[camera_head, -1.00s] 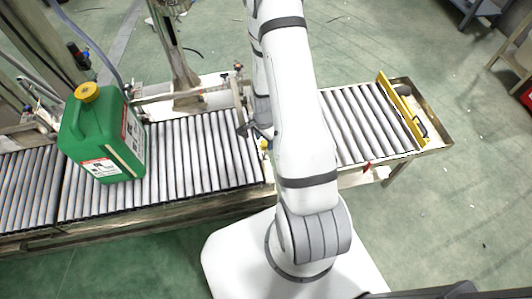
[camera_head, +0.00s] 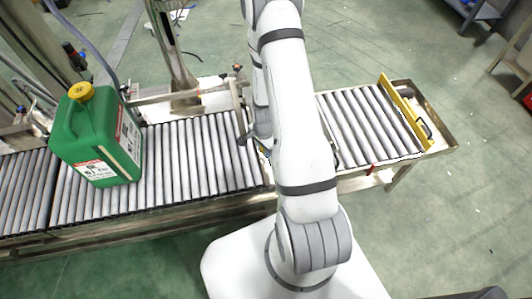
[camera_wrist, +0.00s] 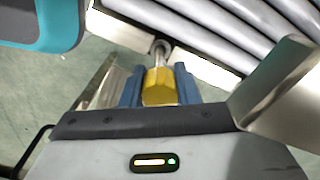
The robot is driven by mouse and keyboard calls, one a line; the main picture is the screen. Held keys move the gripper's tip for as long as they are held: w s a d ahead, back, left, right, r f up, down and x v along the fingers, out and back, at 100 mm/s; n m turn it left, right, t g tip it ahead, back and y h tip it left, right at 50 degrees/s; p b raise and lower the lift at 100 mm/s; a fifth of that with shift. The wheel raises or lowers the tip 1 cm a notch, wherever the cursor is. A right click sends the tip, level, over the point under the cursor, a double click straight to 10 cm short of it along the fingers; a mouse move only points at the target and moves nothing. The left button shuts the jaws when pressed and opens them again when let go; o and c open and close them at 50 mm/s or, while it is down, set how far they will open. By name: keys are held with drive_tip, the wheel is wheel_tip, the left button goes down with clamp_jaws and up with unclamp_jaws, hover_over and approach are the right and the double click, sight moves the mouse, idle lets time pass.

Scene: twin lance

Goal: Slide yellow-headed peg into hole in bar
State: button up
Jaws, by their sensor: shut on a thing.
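The yellow-headed peg (camera_wrist: 158,88) is in the wrist view, its faceted yellow head held between the two blue fingers of my gripper (camera_wrist: 159,84). Its metal shaft points away from my gripper toward a pale metal bar (camera_wrist: 118,29) along the roller edge. The shaft's far end meets a dark round spot at the bar's edge. I cannot tell whether the tip is inside the hole or just in front of it. In the head view my arm hides the peg and most of the gripper.
A roller conveyor (camera_head: 205,150) crosses the head view, with a green jug (camera_head: 98,140) on its left part. A yellow stop bar (camera_head: 405,112) stands at its right end. In the wrist view, metal plates flank the fingers and rollers (camera_wrist: 240,25) lie beyond.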

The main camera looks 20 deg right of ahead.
drive_tip(key=shift+c, duration=1.4)
drive_tip(key=shift+r+p, duration=0.45)
drive_tip(key=shift+r, duration=0.25)
drive_tip(key=shift+r+p, duration=1.65)
drive_tip(key=shift+r, duration=0.85)
drive_tip(key=w+d+r+b, duration=0.1)
drive_tip(key=w+r+b, duration=0.1)
drive_tip(key=w, duration=0.6)
drive_tip(key=w+d+r+b, duration=0.2)
drive_tip(key=w+b, duration=0.2)
drive_tip(key=w, duration=0.3)
drive_tip(key=shift+w, duration=0.4)
